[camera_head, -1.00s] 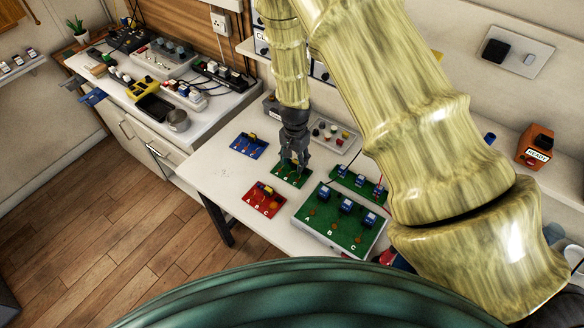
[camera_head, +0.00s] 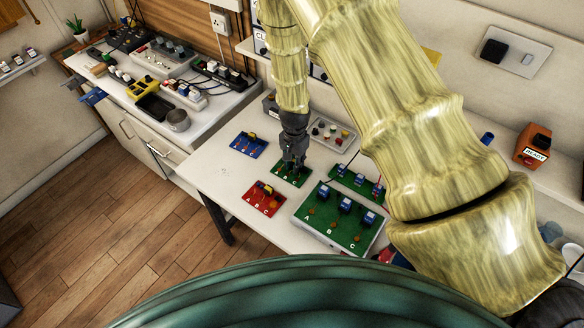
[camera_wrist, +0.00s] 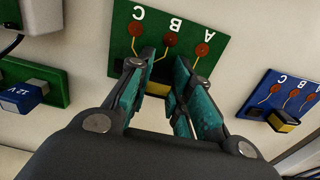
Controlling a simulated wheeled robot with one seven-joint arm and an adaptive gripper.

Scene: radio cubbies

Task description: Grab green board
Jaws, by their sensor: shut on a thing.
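In the wrist view the green board (camera_wrist: 213,28) shows letters A, B, C and several copper-coloured round contacts. My gripper (camera_head: 292,170) points down over the board's far part. In the wrist view its two teal-padded fingers (camera_wrist: 161,72) are closed in on the block at the board's edge. A bit of yellow shows between them; most of the block is hidden. The board looks to rest on the table still.
The blue board (camera_head: 247,146) is left, the red board (camera_head: 263,200) in front. A larger green panel (camera_head: 336,222) and a narrow green strip (camera_head: 358,183) with blue blocks stand close on the right. A grey tray (camera_head: 333,135) is behind. The table's left part is bare.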

